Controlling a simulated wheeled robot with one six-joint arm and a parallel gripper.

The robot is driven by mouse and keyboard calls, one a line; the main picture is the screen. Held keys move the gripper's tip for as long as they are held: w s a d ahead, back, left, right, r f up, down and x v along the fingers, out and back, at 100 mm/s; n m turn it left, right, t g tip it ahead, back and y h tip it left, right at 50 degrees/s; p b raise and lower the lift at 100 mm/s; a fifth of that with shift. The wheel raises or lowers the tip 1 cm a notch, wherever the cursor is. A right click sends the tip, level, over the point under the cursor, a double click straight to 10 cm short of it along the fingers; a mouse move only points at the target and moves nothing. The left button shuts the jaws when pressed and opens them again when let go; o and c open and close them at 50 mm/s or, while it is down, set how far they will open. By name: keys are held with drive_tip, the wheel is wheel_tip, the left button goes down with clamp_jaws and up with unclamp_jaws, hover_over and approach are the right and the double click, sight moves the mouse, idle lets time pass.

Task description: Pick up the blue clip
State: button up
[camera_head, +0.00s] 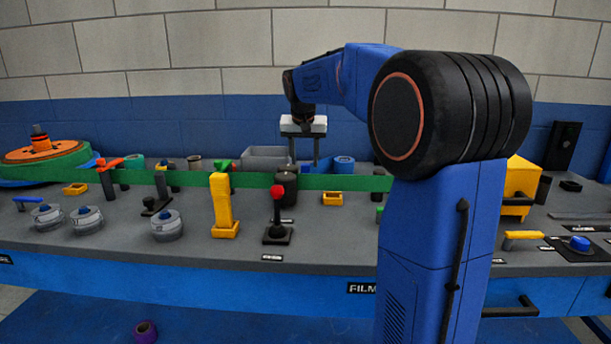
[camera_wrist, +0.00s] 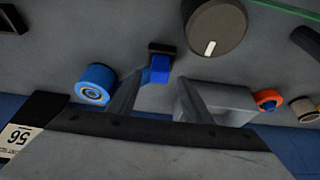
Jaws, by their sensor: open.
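A small blue piece on a black base, which looks like the blue clip (camera_wrist: 158,69), shows in the wrist view on the grey bench. It lies ahead of my gripper (camera_wrist: 162,82), between the lines of its fingertips and nearer the left finger. The fingers are spread with nothing held. In the head view my gripper (camera_head: 303,155) points down over the back of the bench, behind the green strip. I cannot make out the clip in that view.
A green strip (camera_head: 250,181) crosses the bench; a red-knobbed lever (camera_head: 277,210) stands in front.

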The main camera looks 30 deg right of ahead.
sight(305, 164)
drive_tip(key=shift+s+x, duration=0.2)
drive_tip(key=shift+x, duration=1.4)
clamp_jaws()
wheel_tip(305, 164, up, 10)
drive_tip(key=shift+f, duration=0.1)
drive_tip(key=shift+r, duration=0.5)
